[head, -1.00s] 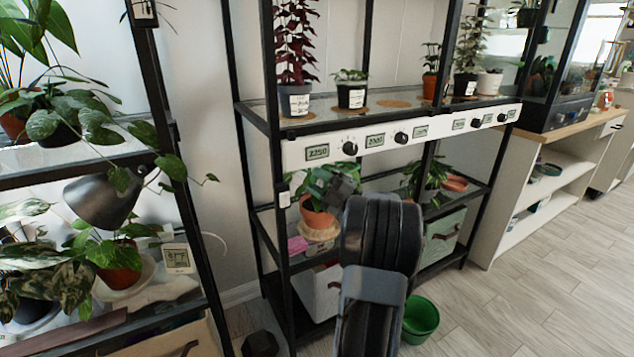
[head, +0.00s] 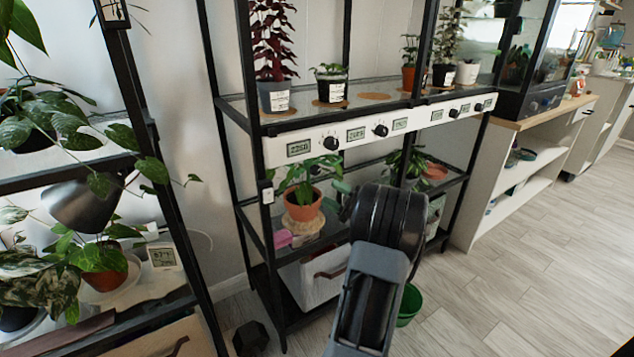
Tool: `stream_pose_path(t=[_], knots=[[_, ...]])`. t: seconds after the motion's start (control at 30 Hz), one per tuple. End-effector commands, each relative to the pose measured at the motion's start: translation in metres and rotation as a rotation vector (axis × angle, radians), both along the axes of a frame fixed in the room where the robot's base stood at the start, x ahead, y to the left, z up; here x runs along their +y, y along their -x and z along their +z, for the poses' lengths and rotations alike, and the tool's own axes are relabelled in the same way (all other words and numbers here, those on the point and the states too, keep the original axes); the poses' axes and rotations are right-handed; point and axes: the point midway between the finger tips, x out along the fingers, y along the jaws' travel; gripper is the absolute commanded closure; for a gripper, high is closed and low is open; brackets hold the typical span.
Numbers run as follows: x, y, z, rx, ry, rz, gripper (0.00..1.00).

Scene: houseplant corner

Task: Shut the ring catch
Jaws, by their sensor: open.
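I cannot make out a ring catch in the head view. My arm reaches forward in the lower middle, in front of the right part of the middle shelf. Its dark links hide what lies behind them, and my gripper's fingers do not show. A leafy plant in a terracotta pot (head: 303,207) stands upright on the middle shelf, just left of my arm. Any ring on its stems is too small to tell.
The black shelf rack (head: 264,240) carries several potted plants and a white control strip (head: 290,150). A white bin (head: 318,279) sits below, and a green bucket (head: 409,305) on the floor. A dark lamp (head: 85,203) is at left. Floor at right is clear.

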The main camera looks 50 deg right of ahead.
Motion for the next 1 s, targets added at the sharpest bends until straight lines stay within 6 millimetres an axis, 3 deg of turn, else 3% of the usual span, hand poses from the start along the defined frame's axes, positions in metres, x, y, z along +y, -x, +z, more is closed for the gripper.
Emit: stream_pose_path(t=[0.2, 0.53, 0.83, 1.0], knots=[[-0.011, 0.021, -0.010, 0.001, 0.000, -0.001, 0.51], [-0.013, 0.027, -0.014, -0.001, 0.001, 0.000, 0.51], [-0.020, 0.022, -0.019, 0.042, -0.018, -0.041, 0.54], [-0.051, 0.000, -0.042, 0.219, -0.120, -0.253, 0.54]])
